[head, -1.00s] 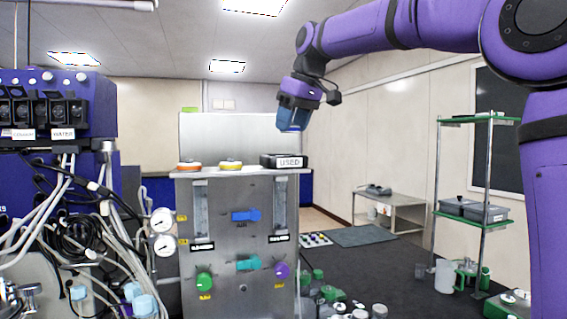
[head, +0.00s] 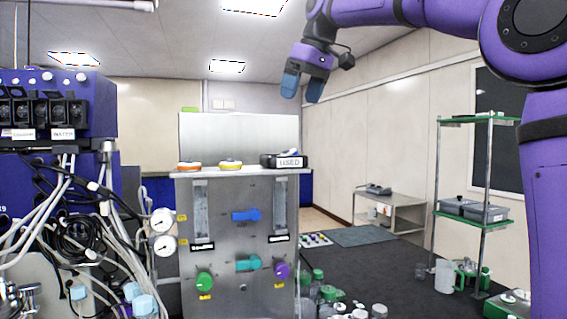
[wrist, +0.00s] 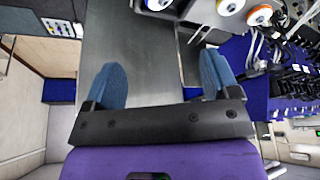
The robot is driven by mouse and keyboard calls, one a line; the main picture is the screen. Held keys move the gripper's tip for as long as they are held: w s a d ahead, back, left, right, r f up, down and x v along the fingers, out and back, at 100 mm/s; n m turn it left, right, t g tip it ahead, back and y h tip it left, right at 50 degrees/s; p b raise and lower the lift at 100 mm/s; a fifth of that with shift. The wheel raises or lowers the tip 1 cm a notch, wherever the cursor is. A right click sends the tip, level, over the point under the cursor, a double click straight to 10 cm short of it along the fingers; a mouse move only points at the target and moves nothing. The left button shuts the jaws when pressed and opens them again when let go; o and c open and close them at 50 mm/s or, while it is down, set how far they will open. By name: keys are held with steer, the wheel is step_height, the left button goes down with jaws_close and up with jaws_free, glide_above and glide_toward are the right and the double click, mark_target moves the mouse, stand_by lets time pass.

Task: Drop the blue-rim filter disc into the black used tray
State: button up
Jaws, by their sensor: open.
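The black tray labelled USED (head: 270,162) stands at the right end of the metal cabinet's top. The blue-rim filter disc (head: 290,153) shows as a small blue and white shape at the tray, leaning up above its rim. In the wrist view the disc (wrist: 157,4) is partly cut off by the top edge; its exact rest on the tray is hard to tell. My gripper (head: 301,92) is open and empty, well above the tray and slightly right. Its two blue fingers stand wide apart in the wrist view (wrist: 163,78).
An orange-rim disc (head: 189,166) and a yellow-rim disc (head: 230,165) lie left of the tray on the cabinet top (head: 215,173). A blue reactor unit with tubes (head: 90,140) stands at the left. A green-shelved rack (head: 480,222) stands at the right. Bottles crowd the floor beside the cabinet.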

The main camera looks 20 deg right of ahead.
steer(key=v, duration=0.3)
steer(key=shift+s+r, duration=0.1)
steer(key=shift+r, duration=0.15)
steer(key=s+d+f+m+h, duration=0.1)
steer(key=s+d+f+m, duration=0.1)
steer(key=s+f, duration=1.2)
steer(key=s+d+f+m+t+h, duration=0.1)
steer(key=s+f+m, duration=0.3)
steer(key=s+f, duration=1.1)
step_height(320, 180, down, 5)
steer(key=shift+d+f, duration=0.25)
steer(key=shift+d, duration=0.55)
